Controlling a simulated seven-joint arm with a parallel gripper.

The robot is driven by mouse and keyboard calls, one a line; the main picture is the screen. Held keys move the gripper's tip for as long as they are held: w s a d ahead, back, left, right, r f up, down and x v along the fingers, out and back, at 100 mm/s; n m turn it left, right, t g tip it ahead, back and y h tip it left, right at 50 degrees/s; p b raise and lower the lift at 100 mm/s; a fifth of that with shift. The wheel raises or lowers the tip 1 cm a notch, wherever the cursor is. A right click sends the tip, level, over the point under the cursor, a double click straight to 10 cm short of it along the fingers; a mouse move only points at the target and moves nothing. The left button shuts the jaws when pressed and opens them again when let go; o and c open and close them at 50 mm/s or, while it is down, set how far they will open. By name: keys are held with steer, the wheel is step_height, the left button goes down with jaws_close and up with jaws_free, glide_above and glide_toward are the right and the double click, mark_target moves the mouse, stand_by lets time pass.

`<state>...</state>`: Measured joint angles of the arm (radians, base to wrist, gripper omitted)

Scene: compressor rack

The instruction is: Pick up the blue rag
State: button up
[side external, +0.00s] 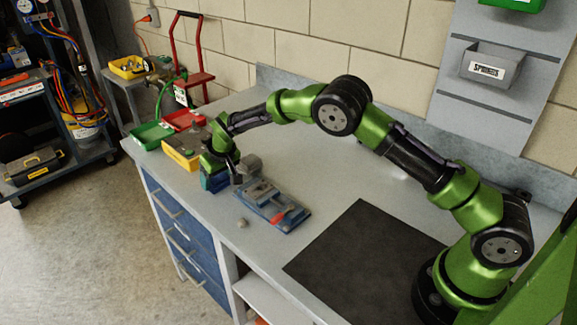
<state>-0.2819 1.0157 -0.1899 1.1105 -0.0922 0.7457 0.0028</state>
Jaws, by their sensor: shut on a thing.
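A blue tray with tools and a red-handled piece (272,205) lies right of the gripper. Yellow (181,158), green (151,135) and red (184,120) bins stand to the left. The black mat (360,262) is clear.

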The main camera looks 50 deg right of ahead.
mark_target(218, 179)
step_height(218, 179, up, 10)
stand_by(0.6)
